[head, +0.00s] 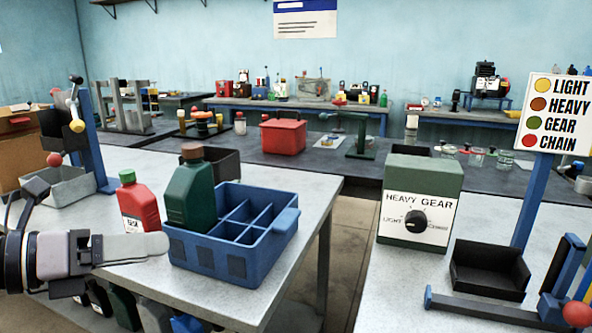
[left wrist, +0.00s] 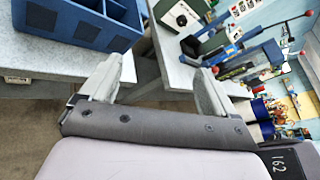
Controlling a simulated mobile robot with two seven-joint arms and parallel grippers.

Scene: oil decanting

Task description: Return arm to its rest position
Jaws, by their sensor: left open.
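My left gripper (head: 150,248) reaches in from the left edge in the head view, empty, with its fingers beside the left side of the blue divided crate (head: 240,262). In the left wrist view the gripper (left wrist: 157,86) has its two fingers wide apart with nothing between them. The crate shows there at upper left (left wrist: 85,22), apart from the fingers. A dark green bottle (head: 192,195) with a brown cap stands upright at the crate's left end, seemingly in a compartment. My right gripper is not in view.
A red bottle (head: 138,205) stands left of the crate on the grey table. A green dial box (head: 415,208) and a black tray (head: 490,268) are on the right table. A label sign (head: 556,115) stands there too. A floor gap separates the tables.

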